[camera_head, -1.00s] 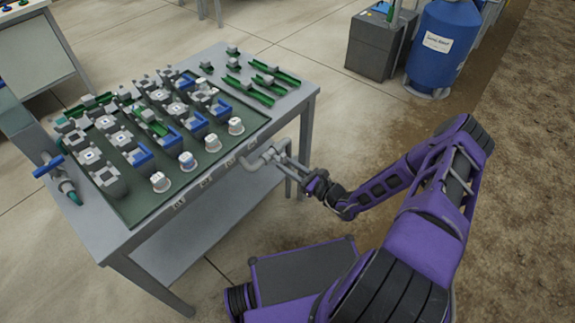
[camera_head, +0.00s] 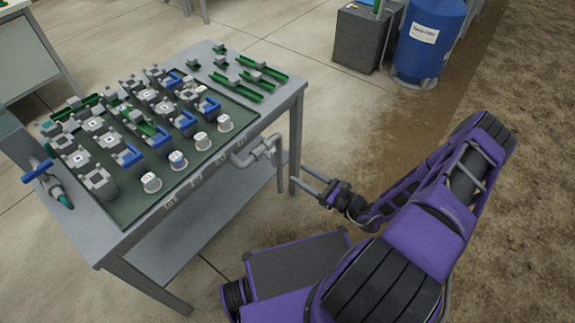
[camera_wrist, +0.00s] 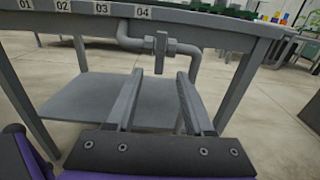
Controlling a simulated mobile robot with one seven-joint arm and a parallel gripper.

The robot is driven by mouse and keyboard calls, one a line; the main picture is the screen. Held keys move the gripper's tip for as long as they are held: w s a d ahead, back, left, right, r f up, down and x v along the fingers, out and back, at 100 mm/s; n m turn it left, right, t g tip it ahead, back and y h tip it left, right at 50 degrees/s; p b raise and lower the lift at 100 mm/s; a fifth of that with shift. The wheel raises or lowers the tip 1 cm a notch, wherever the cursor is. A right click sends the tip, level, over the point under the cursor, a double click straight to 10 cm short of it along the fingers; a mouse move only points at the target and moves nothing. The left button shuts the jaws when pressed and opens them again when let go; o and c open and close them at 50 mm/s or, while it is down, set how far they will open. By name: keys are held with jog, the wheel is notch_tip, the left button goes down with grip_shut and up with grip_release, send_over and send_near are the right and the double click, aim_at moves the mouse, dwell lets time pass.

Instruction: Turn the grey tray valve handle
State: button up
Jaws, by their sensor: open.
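The grey tray valve handle (camera_wrist: 161,43) is a small upright grey tab on the pipe under the table's front edge, just right of label 04 in the wrist view. In the head view the pipe (camera_head: 242,159) hangs below the table's front side; the handle is too small to make out clearly there. My gripper (camera_wrist: 159,72) is open and empty, its two fingers pointing at the valve, below the handle in the picture. In the head view my gripper (camera_head: 301,174) is to the right of the valve, with a gap between.
The grey table (camera_head: 275,107) carries a green tray (camera_head: 128,213) with several fittings and white-capped cups. A blue-handled valve (camera_head: 37,171) sits at its left end. A lower shelf (camera_wrist: 85,107) and table legs stand below the valve. A blue barrel (camera_head: 428,45) is at the back.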

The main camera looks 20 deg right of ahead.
jog(key=v, duration=0.7)
jog(key=shift+s+d, duration=0.2)
jog(key=shift+s, duration=0.05)
jog(key=shift+a, duration=0.1)
